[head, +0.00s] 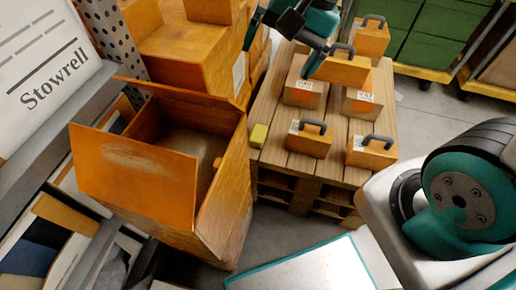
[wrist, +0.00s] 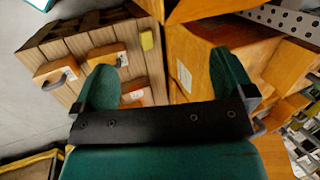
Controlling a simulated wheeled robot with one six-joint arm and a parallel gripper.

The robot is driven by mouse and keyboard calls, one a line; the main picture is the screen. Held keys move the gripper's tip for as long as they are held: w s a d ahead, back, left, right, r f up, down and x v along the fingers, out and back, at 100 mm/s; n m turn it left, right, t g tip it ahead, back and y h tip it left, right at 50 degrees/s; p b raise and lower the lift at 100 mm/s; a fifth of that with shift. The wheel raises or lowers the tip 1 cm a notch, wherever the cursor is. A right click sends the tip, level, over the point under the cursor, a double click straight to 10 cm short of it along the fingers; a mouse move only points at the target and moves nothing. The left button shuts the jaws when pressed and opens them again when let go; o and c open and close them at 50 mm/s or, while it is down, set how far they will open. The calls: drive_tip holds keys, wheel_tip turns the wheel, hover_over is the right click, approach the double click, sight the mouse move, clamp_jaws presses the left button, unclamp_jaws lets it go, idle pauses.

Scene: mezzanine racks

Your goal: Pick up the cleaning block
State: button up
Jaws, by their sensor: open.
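The cleaning block, a small yellow-green block (head: 259,135), sits at the left edge of the wooden pallet (head: 272,110), beside the open orange box (head: 180,140). It also shows in the wrist view (wrist: 147,40), beyond my fingertips and a little left of the middle between them. My gripper (head: 280,58) is at the top of the head view, above the back of the pallet. Its two teal fingers are spread apart with nothing between them, as the wrist view (wrist: 165,68) also shows. The gripper is well apart from the block.
Several boxes with dark handles (head: 310,141) stand on the pallet. Stacked orange cartons (head: 190,58) rise behind the open box. Green crates on a cart (head: 430,40) stand at the back right. Bare floor (head: 425,110) lies right of the pallet.

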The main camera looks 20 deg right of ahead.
drive_tip(key=w+d+f+m+b, duration=0.2)
drive_tip(key=w+f+m+b, duration=0.25)
drive_tip(key=f, duration=0.35)
drive_tip(key=w+d+f+m+b, duration=0.25)
drive_tip(key=f+m+b, duration=0.2)
drive_tip(key=f, duration=0.35)
drive_tip(key=m+t+b, duration=0.2)
drive_tip(key=m+b, duration=0.6)
drive_tip(key=m, duration=0.2)
approach(260, 133)
drive_tip(key=shift+h, duration=0.3)
drive_tip(key=b+x, duration=0.5)
drive_tip(key=shift+a+f, duration=0.2)
drive_tip(key=shift+b+x, duration=2.1)
drive_tip(key=shift+x, duration=0.85)
drive_tip(key=shift+a+r, duration=0.1)
drive_tip(key=shift+a, duration=0.05)
drive_tip(key=shift+c, duration=0.5)
drive_tip(key=c, duration=0.6)
drive_tip(key=shift+r, duration=0.15)
wheel_tip(260, 133, up, 20)
drive_tip(key=p, duration=0.9)
